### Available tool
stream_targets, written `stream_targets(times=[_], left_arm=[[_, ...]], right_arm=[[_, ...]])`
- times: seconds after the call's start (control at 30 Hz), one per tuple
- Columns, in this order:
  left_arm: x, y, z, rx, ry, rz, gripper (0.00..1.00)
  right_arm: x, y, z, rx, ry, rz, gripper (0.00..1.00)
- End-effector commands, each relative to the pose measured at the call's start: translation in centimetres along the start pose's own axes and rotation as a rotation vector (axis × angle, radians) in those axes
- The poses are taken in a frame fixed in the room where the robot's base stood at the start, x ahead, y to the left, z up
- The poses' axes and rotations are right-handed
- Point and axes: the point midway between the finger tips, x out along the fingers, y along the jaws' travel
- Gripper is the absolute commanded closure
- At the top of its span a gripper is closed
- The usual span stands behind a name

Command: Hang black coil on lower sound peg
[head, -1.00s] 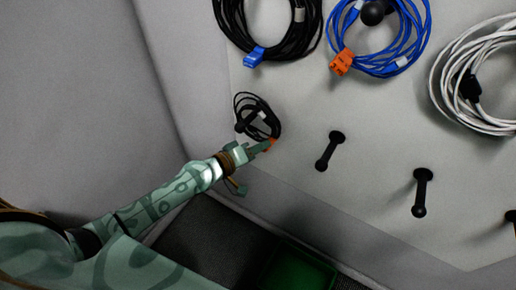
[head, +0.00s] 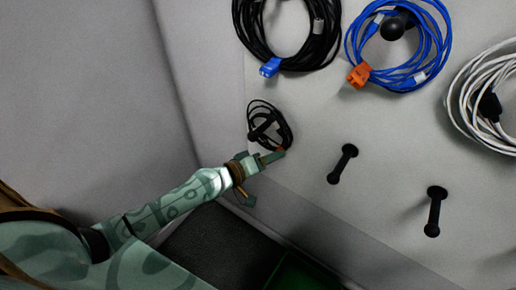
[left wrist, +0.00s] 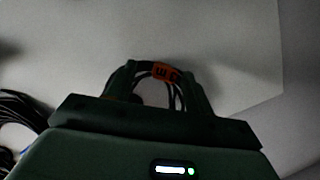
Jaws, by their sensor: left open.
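A small black coil (head: 284,124) hangs against the lower left of the pale panel, looped around a black peg (head: 262,133). My left gripper (head: 266,178) is just below the coil with its fingers spread; the upper finger reaches the coil's bottom edge. In the left wrist view the coil (left wrist: 179,95) and its orange tag (left wrist: 165,72) show between the two open fingers (left wrist: 160,80). I cannot tell whether a finger touches the coil. My right gripper is not in view.
Above hang a large black cable with a blue tag (head: 270,67), a blue cable with an orange tag (head: 359,75) and a white cable (head: 465,100). Two bare pegs (head: 342,164) (head: 434,211) stick out to the right. A green bin (head: 300,274) is below.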

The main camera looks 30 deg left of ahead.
Motion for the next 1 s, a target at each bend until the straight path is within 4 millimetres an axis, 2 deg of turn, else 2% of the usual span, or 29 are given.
stream_targets(times=[0.17,0.27,0.4,0.6,0.8,1.0], left_arm=[[-2.8,-0.1,0.1,0.002,-0.003,-0.002,0.48],[-5.5,-0.2,0.2,0.003,-0.005,-0.003,0.48],[-9.6,-0.6,0.4,0.003,-0.007,-0.006,0.48],[-13.9,-0.6,0.5,0.002,-0.008,-0.005,0.48],[-15.7,-0.3,0.2,0.0,-0.004,-0.003,0.48],[-16.0,0.0,0.1,0.0,-0.002,0.001,0.48]], right_arm=[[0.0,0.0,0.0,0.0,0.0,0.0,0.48],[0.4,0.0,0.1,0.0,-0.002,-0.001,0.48],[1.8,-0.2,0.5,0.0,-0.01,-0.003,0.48],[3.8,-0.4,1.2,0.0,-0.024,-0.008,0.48],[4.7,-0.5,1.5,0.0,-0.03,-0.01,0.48],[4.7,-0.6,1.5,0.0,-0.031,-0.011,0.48]])
